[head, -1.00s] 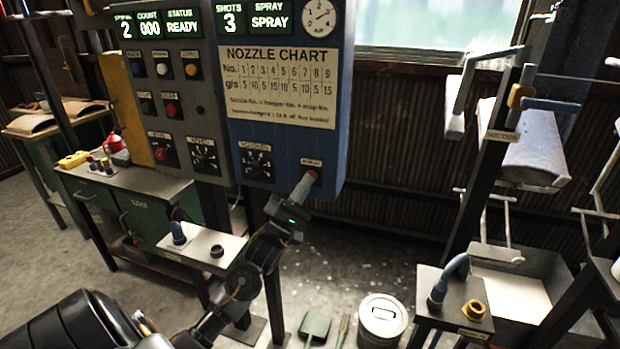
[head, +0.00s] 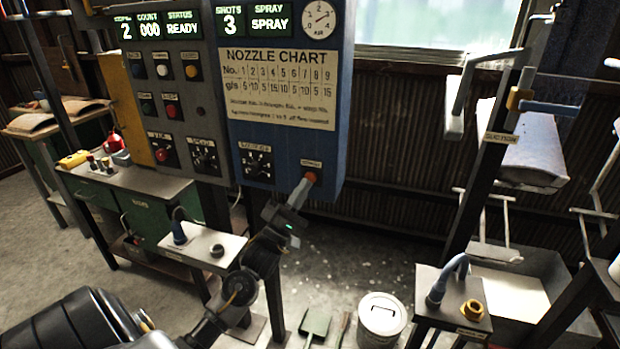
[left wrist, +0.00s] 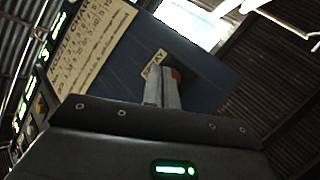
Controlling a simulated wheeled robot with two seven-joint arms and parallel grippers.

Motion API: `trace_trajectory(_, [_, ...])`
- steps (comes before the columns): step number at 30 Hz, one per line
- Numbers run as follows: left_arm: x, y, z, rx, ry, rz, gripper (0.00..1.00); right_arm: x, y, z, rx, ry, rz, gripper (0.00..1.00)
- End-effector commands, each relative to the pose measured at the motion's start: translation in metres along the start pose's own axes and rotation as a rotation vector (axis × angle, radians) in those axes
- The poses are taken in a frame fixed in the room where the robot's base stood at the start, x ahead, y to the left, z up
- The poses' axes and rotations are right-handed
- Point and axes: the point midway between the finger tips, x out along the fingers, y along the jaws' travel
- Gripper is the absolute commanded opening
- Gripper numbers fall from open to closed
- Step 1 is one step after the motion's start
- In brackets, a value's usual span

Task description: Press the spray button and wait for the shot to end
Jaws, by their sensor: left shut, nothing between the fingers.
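The red spray button (head: 309,177) sits low on the right of the blue control panel (head: 330,150), under a small label. My left gripper (head: 303,187) is shut and empty, with its fingertips at the button. In the left wrist view the closed fingers (left wrist: 162,88) reach up to the panel beside the spray label (left wrist: 152,68), with a bit of the red button (left wrist: 176,74) showing behind them. Whether the button is pushed in cannot be told. The display (head: 260,21) reads SHOTS 3 and SPRAY; the display on its left (head: 155,28) reads 2, COUNT 000, READY. My right gripper is out of view.
A nozzle chart (head: 280,88) and a knob (head: 257,165) are on the panel. A lidded can (head: 381,317) and a green dustpan (head: 315,324) are on the floor. A second stand (head: 450,318) is at right.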

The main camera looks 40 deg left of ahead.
Motion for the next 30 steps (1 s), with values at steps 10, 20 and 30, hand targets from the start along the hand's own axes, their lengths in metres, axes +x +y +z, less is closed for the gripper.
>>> trace_trajectory(10, [-0.014,0.013,0.012,-0.001,0.001,0.0,0.0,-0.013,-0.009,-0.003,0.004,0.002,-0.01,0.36])
trace_trajectory(20, [-0.033,0.025,0.025,-0.001,0.0,0.0,0.0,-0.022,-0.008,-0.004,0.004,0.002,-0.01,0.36])
trace_trajectory(30, [-0.035,0.025,0.026,0.0,0.0,0.001,0.0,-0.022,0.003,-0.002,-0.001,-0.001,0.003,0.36])
